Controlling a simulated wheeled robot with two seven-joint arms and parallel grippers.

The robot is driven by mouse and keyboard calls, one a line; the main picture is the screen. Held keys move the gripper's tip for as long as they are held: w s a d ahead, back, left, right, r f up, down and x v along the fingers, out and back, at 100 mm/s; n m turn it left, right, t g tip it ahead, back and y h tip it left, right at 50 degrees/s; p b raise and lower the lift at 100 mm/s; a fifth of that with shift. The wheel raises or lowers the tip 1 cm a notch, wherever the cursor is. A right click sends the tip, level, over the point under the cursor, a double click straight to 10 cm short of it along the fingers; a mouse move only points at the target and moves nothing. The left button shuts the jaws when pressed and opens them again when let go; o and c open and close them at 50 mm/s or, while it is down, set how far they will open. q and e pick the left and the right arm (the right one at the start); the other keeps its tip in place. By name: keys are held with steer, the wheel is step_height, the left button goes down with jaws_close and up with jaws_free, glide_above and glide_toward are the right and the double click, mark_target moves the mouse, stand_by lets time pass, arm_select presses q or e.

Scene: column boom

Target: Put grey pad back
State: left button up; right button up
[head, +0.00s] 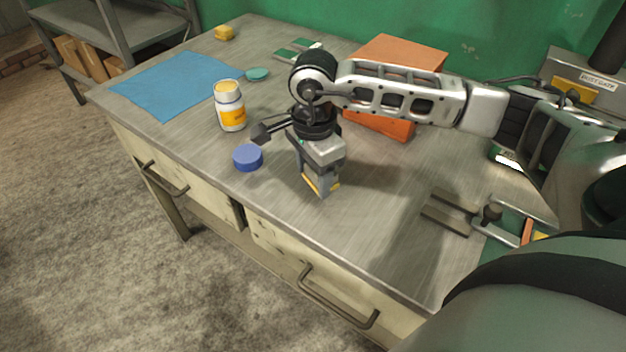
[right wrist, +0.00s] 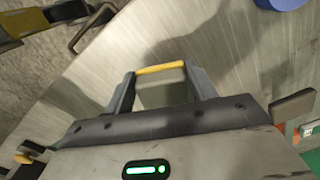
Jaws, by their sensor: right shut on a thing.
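My right gripper (head: 322,190) points down over the bench, near its front edge and right of the blue round puck (head: 247,157). It is shut on a small block, grey with a yellow edge, which I take to be the grey pad (head: 324,178). In the right wrist view the pad (right wrist: 163,94) sits between the two fingers of the gripper (right wrist: 161,82), its yellow edge toward the tips. The pad looks close to the bench top, but I cannot tell whether it touches. My left gripper is not in view.
A white jar with orange label (head: 230,106), a blue mat (head: 175,82), a teal disc (head: 257,74) and a yellow lump (head: 225,33) are on the bench (head: 265,210). An orange box (head: 400,52) stands behind my right arm. Flat grey bars (head: 452,200) lie at right.

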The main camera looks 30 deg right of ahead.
mark_target(313, 185)
steer(key=shift+w+f, duration=0.15)
steer(key=shift+f, duration=1.55)
steer(key=shift+f, duration=0.15)
steer(key=o, duration=0.9)
step_height(313, 185, up, 12)
steer(key=shift+r+b, duration=0.2)
steer(key=shift+b, duration=0.25)
